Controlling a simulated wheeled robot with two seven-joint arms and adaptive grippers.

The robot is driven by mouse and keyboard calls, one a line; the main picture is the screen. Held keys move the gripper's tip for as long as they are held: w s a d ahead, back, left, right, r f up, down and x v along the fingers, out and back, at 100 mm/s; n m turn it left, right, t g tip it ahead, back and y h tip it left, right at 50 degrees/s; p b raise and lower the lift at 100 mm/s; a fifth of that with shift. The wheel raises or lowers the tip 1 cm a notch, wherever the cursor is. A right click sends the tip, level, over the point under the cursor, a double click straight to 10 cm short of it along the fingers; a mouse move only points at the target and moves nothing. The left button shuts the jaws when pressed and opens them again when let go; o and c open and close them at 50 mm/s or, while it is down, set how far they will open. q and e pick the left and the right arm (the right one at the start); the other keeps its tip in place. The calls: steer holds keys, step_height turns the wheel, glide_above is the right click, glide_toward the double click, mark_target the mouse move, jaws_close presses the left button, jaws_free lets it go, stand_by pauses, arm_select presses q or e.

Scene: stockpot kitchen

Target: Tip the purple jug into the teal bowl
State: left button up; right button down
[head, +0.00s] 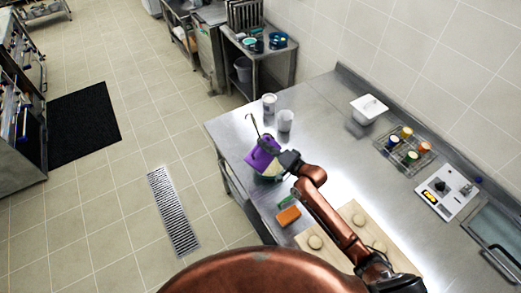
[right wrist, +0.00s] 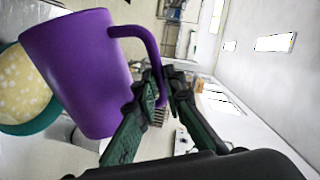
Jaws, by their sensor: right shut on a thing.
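The purple jug (head: 261,156) is held above the near left part of the steel counter, and it looks tilted. My right gripper (head: 284,160) is at its right side. In the right wrist view the jug (right wrist: 82,70) fills the upper left, and my right gripper (right wrist: 160,88) is shut on its handle. The teal bowl (right wrist: 38,122) shows partly behind the jug, with pale yellow, speckled contents. In the head view the bowl (head: 268,177) is just below the jug and mostly hidden. The jug's inside is not visible. My left gripper is not in view.
Two pale cups (head: 285,121) stand behind the jug, with a thin hooked rod beside them. An orange sponge (head: 288,216) and a board with dough balls (head: 352,218) lie nearer. A jar rack (head: 405,148) and a white scale (head: 446,193) stand right. The middle counter is clear.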

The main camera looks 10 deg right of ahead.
mark_target(271, 142)
steer(key=shift+w+d+f+m+g+b, duration=0.15)
steer(key=shift+w+d+f+m+b, duration=0.1)
steer(key=shift+w+d+m, duration=0.3)
steer(key=shift+w+d+f+m+g+b, duration=0.15)
steer(key=shift+w+d+m+b, duration=0.15)
steer(key=shift+d, duration=0.3)
steer(key=shift+w+d+f+m+y+b, duration=0.3)
steer(key=shift+w+d+m+b, duration=0.1)
steer(key=shift+w+d+m, duration=0.1)
steer(key=w+d+m+g+y+b, duration=0.1)
steer(key=w+d+m+b, duration=0.4)
steer(key=d, duration=0.3)
steer(key=shift+w+r+b, duration=0.35)
steer(key=shift+r+b, duration=0.1)
steer(key=shift+b, duration=0.1)
steer(key=shift+a, duration=0.1)
stand_by(1.3)
